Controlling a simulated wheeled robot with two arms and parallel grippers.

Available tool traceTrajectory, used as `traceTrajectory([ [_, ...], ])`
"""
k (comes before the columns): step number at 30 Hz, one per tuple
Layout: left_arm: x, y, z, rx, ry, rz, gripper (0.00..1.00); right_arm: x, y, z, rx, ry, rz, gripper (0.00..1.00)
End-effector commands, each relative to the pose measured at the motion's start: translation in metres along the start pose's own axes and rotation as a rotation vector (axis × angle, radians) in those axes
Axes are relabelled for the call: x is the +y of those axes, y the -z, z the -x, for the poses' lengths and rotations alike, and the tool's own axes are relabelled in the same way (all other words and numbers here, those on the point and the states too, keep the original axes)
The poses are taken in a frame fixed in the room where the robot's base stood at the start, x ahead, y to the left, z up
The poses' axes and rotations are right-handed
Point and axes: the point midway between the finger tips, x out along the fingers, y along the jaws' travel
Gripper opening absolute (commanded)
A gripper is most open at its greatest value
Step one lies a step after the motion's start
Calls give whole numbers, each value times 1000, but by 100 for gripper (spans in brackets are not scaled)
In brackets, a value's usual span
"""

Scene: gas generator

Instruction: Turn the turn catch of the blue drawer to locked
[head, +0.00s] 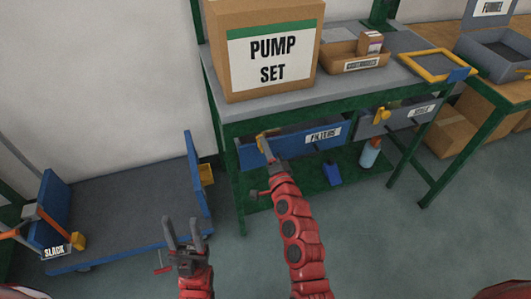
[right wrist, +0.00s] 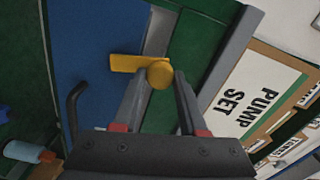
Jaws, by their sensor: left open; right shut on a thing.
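In the head view the gripper mostly hides the catch.
A grey drawer (head: 405,117) with its own yellow catch (head: 381,116) is to the right. A PUMP SET box (head: 262,85) stands on the worktop above. A blue cart (head: 120,215) stands at the left.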

Motion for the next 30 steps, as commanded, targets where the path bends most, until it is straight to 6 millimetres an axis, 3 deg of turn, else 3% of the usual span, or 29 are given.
traceTrajectory([
  [12, 1, -2, 12, 0, 0, 0, 50, 0, 1, 0, 4, 2, -200, 0],
  [29, 1, -2, 12, 0, 0, 0, 50, 0, 2, 0, 4, 2, -230, 0],
  [30, 1, -2, 12, 0, 0, 0, 50, 0, 2, 0, 4, 2, -230, 43],
])
